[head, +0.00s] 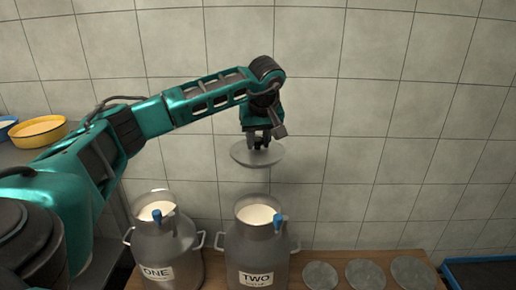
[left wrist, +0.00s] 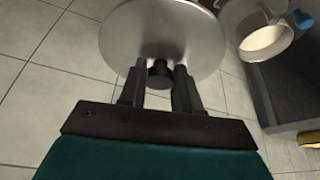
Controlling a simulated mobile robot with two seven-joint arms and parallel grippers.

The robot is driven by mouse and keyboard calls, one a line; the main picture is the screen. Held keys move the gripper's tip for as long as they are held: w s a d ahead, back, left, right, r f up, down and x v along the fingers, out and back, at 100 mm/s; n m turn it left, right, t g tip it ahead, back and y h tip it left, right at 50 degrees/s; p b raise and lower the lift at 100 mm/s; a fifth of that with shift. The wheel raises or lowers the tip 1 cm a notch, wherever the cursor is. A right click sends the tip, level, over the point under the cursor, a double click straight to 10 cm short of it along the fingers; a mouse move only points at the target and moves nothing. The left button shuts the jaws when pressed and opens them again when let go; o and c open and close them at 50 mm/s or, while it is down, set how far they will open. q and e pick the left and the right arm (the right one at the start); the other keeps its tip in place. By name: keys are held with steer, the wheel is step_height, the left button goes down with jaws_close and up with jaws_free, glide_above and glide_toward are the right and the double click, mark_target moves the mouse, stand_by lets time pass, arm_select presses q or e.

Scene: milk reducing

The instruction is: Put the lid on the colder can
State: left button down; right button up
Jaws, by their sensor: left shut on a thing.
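My left gripper (head: 259,143) is shut on the knob of a round grey lid (head: 257,157) and holds it level in the air, above can TWO. The lid also shows in the left wrist view (left wrist: 160,32), with its dark knob between the fingers. Can ONE (head: 167,248) and can TWO (head: 256,248) are grey metal cans standing upright on a wooden surface. Both are open and show white milk inside. Each has a blue-topped item (head: 157,216) (head: 278,220) at its rim. No temperature reading is legible. My right gripper is not in view.
Several round grey discs (head: 320,275) lie on the wooden surface (head: 300,262) right of can TWO. A yellow bowl (head: 38,131) stands on a shelf at left. A blue tray (head: 482,272) is at lower right. A tiled wall stands behind.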

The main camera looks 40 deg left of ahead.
mark_target(257, 167)
arm_select(q)
step_height(257, 167, down, 16)
steer(key=m+t+h+b, duration=0.1)
steer(key=m+b, duration=0.4)
steer(key=m, duration=0.1)
steer(key=shift+s+a+t+h+b, duration=0.2)
steer(key=shift+t+h+b, duration=0.1)
steer(key=shift+b, duration=0.05)
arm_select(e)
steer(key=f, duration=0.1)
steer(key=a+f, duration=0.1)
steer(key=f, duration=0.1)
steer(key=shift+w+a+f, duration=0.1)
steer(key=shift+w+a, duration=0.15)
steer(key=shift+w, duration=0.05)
arm_select(q)
steer(key=shift+p, duration=0.35)
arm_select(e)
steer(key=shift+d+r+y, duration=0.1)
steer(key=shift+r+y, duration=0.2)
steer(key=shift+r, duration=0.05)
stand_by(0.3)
arm_select(q)
steer(key=shift+f, duration=0.15)
stand_by(0.9)
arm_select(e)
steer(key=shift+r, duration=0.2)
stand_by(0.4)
